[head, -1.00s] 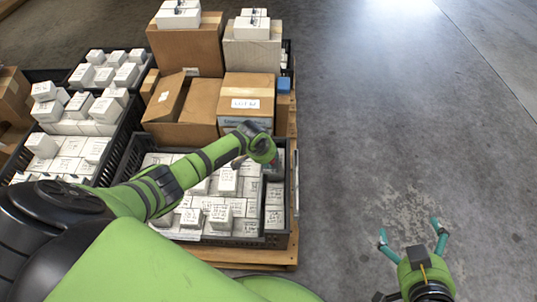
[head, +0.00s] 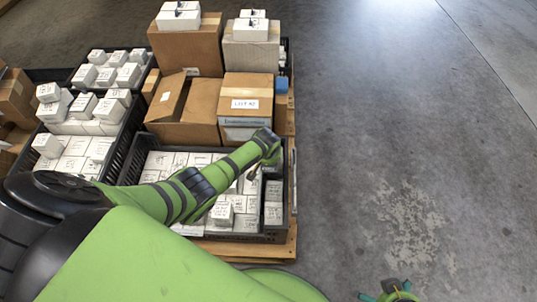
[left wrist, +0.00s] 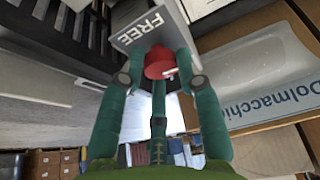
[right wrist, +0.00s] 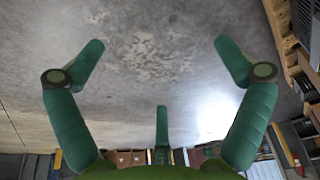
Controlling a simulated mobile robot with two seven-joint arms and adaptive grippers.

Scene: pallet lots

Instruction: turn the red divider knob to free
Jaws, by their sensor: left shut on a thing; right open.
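The red divider knob (left wrist: 160,62) shows in the left wrist view, below a grey plate marked FREE (left wrist: 146,24). A small white mark shows at the knob's lower right edge. My left gripper (left wrist: 162,68) is shut on the knob, with a finger on each side. In the head view my left gripper (head: 268,150) is over the right part of the front black crate (head: 287,222), and the knob is hidden there. My right gripper (right wrist: 160,55) is open and empty above bare floor; its tip (head: 395,290) shows at the head view's bottom edge.
The front crate holds many white boxes (head: 222,213) and stands on a wooden pallet (head: 262,250). Cardboard boxes (head: 248,95) stand close behind my left gripper. More white boxes fill crates at the left. The floor (head: 410,150) at the right is clear.

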